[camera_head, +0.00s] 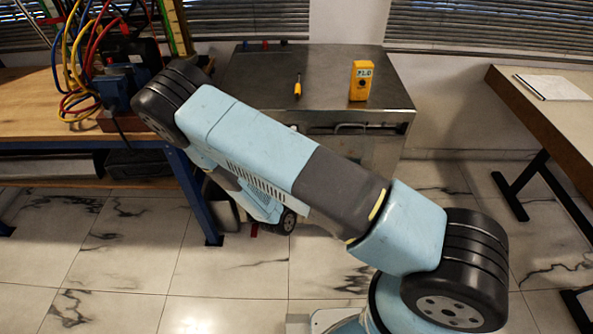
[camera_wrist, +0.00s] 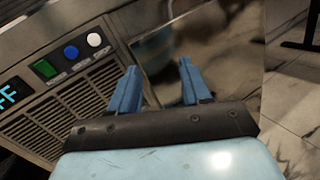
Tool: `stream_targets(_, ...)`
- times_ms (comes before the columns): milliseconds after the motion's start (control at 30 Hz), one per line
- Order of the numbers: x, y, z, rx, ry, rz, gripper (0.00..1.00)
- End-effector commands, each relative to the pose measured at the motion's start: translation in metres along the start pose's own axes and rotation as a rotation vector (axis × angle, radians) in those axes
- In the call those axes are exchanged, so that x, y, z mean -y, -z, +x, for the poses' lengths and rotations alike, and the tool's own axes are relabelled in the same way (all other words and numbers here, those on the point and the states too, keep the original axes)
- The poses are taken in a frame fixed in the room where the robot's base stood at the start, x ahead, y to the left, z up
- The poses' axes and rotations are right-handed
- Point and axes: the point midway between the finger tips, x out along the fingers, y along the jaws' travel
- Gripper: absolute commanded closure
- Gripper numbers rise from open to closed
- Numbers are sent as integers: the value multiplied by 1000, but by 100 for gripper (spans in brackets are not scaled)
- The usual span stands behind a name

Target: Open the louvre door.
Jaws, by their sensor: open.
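In the wrist view, a louvred front (camera_wrist: 62,122) with dark horizontal slats fills the left side, tilted in the picture. I cannot tell where the door's edges, hinge or handle are. My gripper (camera_wrist: 159,66) shows two blue fingers, apart, with nothing between them. They point toward the smooth, shiny metal panel (camera_wrist: 215,45) right of the slats; whether they touch it is unclear. In the head view, the metal cabinet (camera_head: 290,85) stands behind my arm, which hides much of its front, and my fingers cannot be made out.
Green (camera_wrist: 46,69), blue (camera_wrist: 71,53) and white (camera_wrist: 94,39) buttons sit above the slats, near a lit display (camera_wrist: 10,93).

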Motion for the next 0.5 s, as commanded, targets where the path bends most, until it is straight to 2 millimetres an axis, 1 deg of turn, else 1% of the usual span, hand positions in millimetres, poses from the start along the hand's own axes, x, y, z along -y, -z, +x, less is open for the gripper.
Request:
stream_targets(33, 0, 16, -8, -11, -58, -33, 52)
stream_targets(200, 0, 63, -31, -54, -240, -115, 52)
stream_targets(333, 3, 89, -44, -82, -342, -160, 52)
stream_targets(400, 5, 99, -50, -94, -380, -177, 52)
stream_targets(500, 6, 107, -54, -105, -413, -191, 52)
